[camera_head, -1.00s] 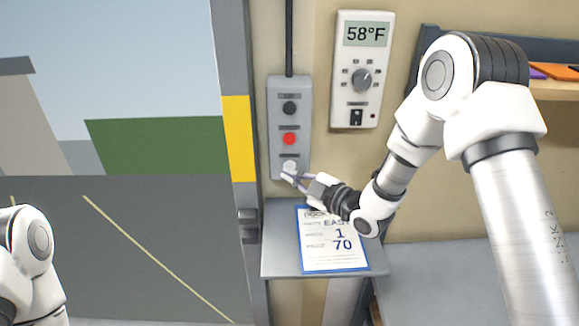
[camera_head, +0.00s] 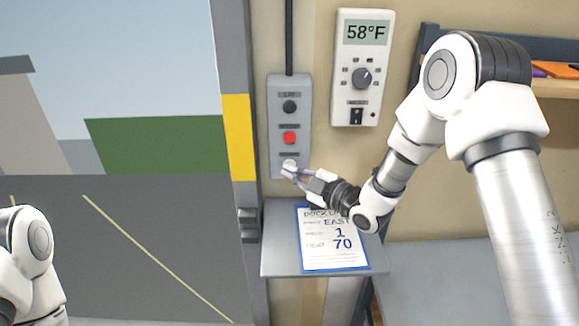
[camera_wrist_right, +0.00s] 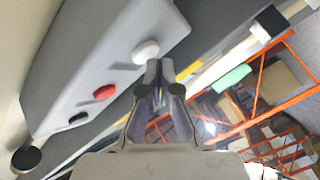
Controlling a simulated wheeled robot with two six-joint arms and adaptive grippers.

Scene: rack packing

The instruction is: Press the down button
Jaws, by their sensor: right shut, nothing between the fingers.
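A grey control box (camera_head: 305,105) is mounted on the wall beside the door opening. It has a black button (camera_head: 289,107) on top, a red button (camera_head: 289,138) in the middle and a white button (camera_head: 289,164) at the bottom. The button labels are too small to read. My left gripper is out of view; only my left arm shows.
A grey shelf (camera_head: 275,262) below the box holds a blue-edged sheet (camera_head: 330,262). A thermostat panel (camera_head: 373,112) reading 58°F hangs right of the box. A yellow-marked door post (camera_head: 239,140) stands to the left. Orange racks (camera_wrist_right: 262,75) show in the wrist view.

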